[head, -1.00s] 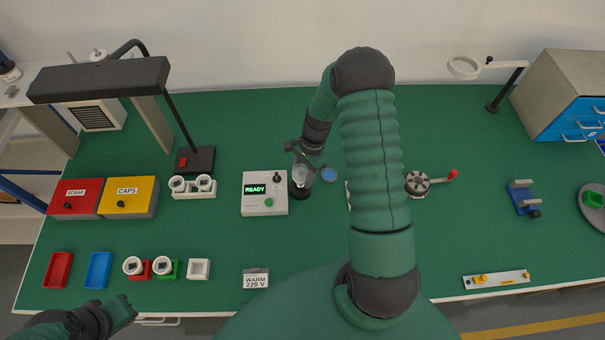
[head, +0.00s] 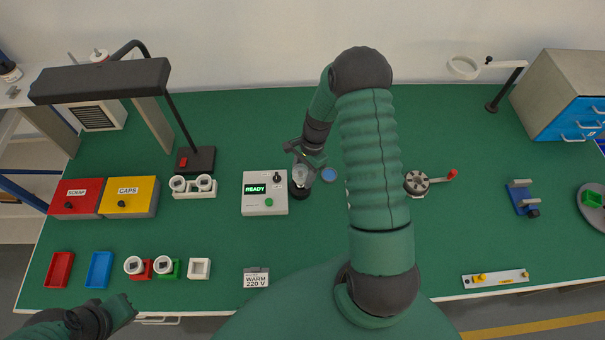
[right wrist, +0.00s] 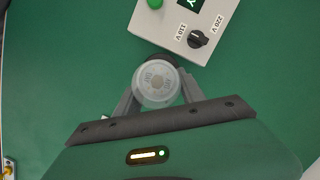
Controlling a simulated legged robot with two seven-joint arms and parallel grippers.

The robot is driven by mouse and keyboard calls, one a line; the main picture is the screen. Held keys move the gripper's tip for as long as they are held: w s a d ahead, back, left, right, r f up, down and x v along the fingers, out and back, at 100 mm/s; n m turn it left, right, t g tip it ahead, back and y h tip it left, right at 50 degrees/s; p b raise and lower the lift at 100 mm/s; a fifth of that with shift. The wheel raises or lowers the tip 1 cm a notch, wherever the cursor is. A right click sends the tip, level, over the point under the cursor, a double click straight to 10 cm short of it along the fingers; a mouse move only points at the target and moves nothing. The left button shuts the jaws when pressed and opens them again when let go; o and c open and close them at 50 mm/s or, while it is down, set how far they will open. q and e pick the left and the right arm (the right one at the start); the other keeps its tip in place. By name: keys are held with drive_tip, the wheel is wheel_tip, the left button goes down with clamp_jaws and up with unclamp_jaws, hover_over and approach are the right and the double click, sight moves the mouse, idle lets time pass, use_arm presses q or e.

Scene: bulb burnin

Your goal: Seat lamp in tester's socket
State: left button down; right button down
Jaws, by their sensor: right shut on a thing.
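The tester (head: 265,193) is a white box with a lit READY display, a green button and a black knob. Its dark round socket (head: 299,191) stands at its right side. My right gripper (head: 303,168) is shut on the clear lamp (head: 300,179), which is over the socket. The right wrist view shows the lamp (right wrist: 157,84) from its top between the fingers (right wrist: 157,100). Whether the lamp's base is fully in the socket is hidden. My left gripper (head: 122,312) is at the lower left, over the table's front edge, away from the tester.
A blue disc (head: 328,175) lies just right of the socket. A WARM 220 V card (head: 256,278) stands in front of the tester. Scrap (head: 77,198) and caps (head: 130,196) boxes are at left. My right arm hides part of the table's middle.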

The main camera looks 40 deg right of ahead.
drive_tip(key=shift+f, duration=0.2)
drive_tip(key=shift+f+b, duration=0.35)
drive_tip(key=shift+d+b+x, duration=0.2)
drive_tip(key=shift+b+x, duration=0.3)
drive_tip(key=shift+x, duration=0.35)
idle(1.0)
drive_tip(key=c, duration=0.6)
unclamp_jaws()
drive_tip(key=shift+f, duration=0.1)
drive_tip(key=b+v, duration=0.1)
drive_tip(key=v, duration=1.5)
drive_tip(key=shift+r, duration=0.4)
